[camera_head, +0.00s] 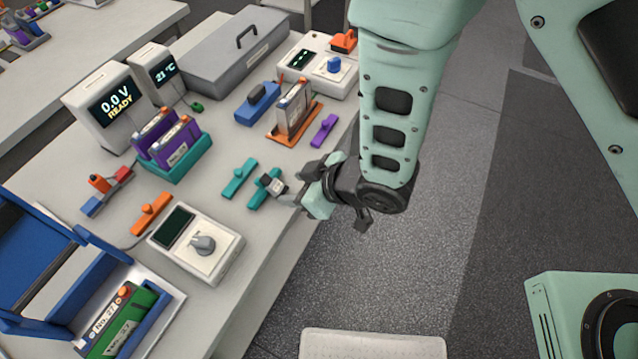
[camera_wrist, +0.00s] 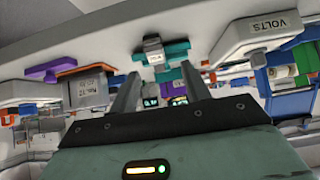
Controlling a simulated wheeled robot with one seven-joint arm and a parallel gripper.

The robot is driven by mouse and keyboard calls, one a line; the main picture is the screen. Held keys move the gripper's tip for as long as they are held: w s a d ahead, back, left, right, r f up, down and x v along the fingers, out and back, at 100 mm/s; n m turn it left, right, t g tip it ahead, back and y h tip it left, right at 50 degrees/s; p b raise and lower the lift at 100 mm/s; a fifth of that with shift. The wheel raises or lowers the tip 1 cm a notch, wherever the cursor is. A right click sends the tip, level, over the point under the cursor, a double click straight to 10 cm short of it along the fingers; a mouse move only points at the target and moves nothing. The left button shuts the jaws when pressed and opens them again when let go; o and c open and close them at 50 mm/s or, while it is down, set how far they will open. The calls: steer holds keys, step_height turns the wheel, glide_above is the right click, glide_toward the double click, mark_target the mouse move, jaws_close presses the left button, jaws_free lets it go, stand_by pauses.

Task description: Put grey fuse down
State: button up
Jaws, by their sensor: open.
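The grey fuse (camera_head: 272,184) is a small grey block with a pale label. It sits on a teal holder (camera_head: 257,197) near the table's right edge. In the wrist view the grey fuse (camera_wrist: 153,51) rests at the teal holder (camera_wrist: 177,51), ahead of my fingers; how deep it is seated I cannot tell. My gripper (camera_head: 296,187) is just right of the fuse, open and empty. The wrist view shows the two fingers of my gripper (camera_wrist: 160,92) spread apart, with a gap between them and the fuse.
A second teal holder (camera_head: 239,178) lies just left. A purple holder (camera_head: 323,130) and an orange stand (camera_head: 293,125) with a grey pack are behind. A dial meter (camera_head: 197,241) stands nearer the front. The table edge drops to open floor (camera_head: 400,260) on the right.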

steer(key=b+v, duration=0.1)
steer(key=v, duration=0.6)
steer(key=d+r+m+h, duration=0.3)
steer(key=d+r+h, duration=0.1)
steer(key=d+r, duration=0.3)
steer(key=shift+w+d, duration=0.4)
steer(key=shift+w, duration=0.05)
steer(key=shift+o, duration=0.4)
steer(key=s+d+r+m+g+h, duration=0.2)
steer(key=s+d+r+g+h, duration=0.1)
steer(key=s+d+r, duration=0.4)
steer(key=shift+s+d+m+h, duration=0.3)
steer(key=shift+s+d+h, duration=0.1)
steer(key=shift+s+d, duration=0.2)
steer(key=shift+s+d+r+g, duration=0.2)
steer(key=shift+s+d+g, duration=0.05)
steer(key=shift+s+g, duration=0.1)
